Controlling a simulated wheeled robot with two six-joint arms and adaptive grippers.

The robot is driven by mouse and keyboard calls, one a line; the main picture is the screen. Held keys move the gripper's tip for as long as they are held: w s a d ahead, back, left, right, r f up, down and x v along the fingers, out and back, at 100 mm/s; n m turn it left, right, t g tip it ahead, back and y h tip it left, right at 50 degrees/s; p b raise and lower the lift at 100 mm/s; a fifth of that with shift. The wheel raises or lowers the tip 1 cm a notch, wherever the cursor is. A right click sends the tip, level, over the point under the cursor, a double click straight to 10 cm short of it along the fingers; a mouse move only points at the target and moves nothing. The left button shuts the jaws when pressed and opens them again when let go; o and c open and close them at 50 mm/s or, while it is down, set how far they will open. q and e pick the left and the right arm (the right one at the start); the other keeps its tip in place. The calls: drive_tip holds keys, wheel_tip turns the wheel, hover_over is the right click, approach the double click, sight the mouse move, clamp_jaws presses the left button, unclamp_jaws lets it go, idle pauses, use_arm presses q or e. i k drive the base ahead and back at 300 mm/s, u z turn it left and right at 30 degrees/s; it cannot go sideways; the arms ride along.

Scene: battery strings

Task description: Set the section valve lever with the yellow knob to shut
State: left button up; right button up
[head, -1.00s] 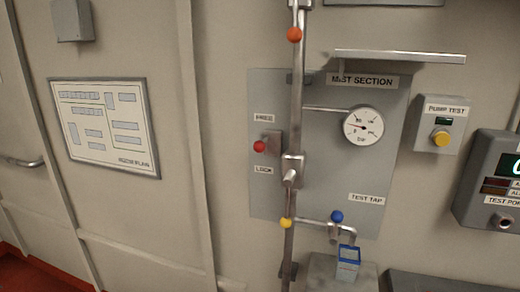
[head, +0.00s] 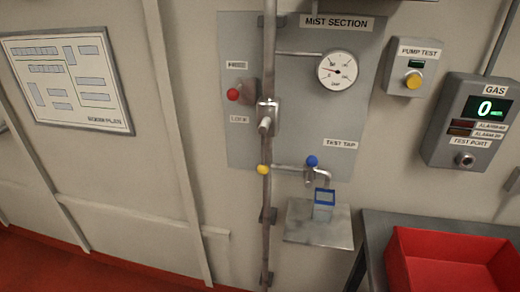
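The yellow knob (head: 264,170) sits on the vertical pipe (head: 267,210), below the valve body (head: 266,117) on the grey MIST SECTION panel (head: 350,110). The lever behind the knob appears to lie along the pipe, knob end down. A red knob (head: 233,95) is beside the valve, between the FREE and LOCK labels. A blue knob (head: 312,161) is on the test tap at the right. The round gauge (head: 338,70) is above. Neither of my grippers shows in the head view.
A small shelf (head: 318,225) under the tap holds a blue-rimmed cup (head: 323,205). A red bin (head: 450,262) stands on a grey table at the lower right. A gas box (head: 472,120) and pump test box (head: 413,68) are on the wall. Red floor (head: 60,270) shows at lower left.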

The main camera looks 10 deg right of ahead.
sight(262, 169)
drive_tip(key=k, duration=1.15)
drive_tip(key=u, duration=0.85)
drive_tip(key=i, duration=1.15)
drive_tip(key=z, duration=0.2)
